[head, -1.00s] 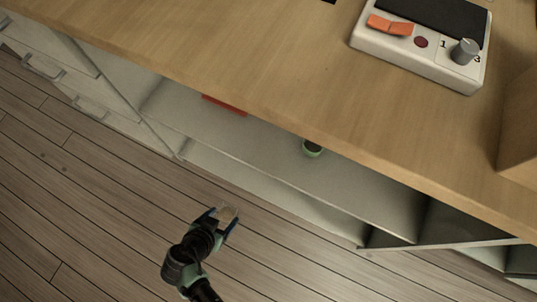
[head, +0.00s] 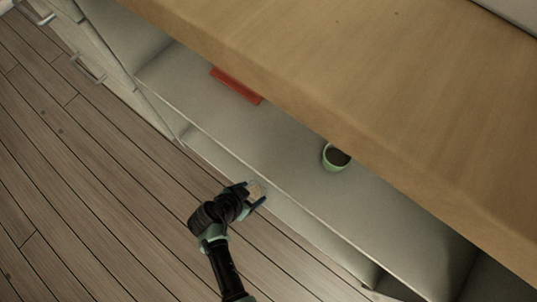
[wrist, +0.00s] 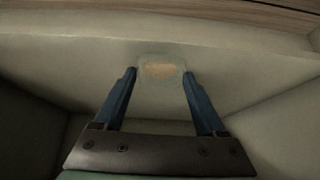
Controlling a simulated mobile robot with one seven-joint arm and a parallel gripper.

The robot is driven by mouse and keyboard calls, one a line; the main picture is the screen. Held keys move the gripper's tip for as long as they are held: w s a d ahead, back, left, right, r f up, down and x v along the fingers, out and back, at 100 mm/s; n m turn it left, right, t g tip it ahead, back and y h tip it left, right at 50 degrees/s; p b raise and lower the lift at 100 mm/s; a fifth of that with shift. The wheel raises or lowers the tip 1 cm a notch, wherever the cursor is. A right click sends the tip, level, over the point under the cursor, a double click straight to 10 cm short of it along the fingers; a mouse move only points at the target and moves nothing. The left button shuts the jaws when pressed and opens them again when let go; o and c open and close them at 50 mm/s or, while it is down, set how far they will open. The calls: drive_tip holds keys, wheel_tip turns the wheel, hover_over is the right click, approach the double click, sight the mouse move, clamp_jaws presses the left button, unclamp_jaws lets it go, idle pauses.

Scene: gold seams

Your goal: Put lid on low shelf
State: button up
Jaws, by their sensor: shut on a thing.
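My gripper (head: 256,196) is shut on the lid (head: 254,187), a small pale, see-through piece with a tan middle. In the head view it is in front of the cabinet, near the front edge of the open shelf (head: 270,160). In the wrist view, the lid (wrist: 161,68) sits between the two blue fingertips (wrist: 160,78), with pale cabinet surfaces behind it. I cannot tell how high the lid is relative to the shelf. The space below the shelf is mostly hidden.
A green cup with dark contents (head: 334,157) stands on the shelf to the right. A flat red object (head: 236,86) lies farther left on it. The wooden countertop (head: 330,70) overhangs the shelf. Bare shelf lies between cup and red object. Drawers with handles (head: 88,68) are at left.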

drive_tip(key=w+d, duration=0.1)
drive_tip(key=w, duration=0.1)
drive_tip(key=w+d+b, duration=0.1)
drive_tip(key=w+d, duration=0.1)
drive_tip(key=w+d+b, duration=0.1)
drive_tip(key=w, duration=0.1)
drive_tip(key=shift+w+d+f, duration=0.1)
drive_tip(key=shift+w+d, duration=0.05)
drive_tip(key=shift+d, duration=0.1)
drive_tip(key=shift+w+d+b, duration=0.35)
drive_tip(key=shift+w+b, duration=0.05)
wheel_tip(320, 180, down, 4)
drive_tip(key=b, duration=0.3)
drive_tip(key=shift+s+a+r, duration=0.1)
drive_tip(key=shift+r, duration=0.2)
drive_tip(key=o, duration=1.2)
drive_tip(key=shift+o, duration=0.2)
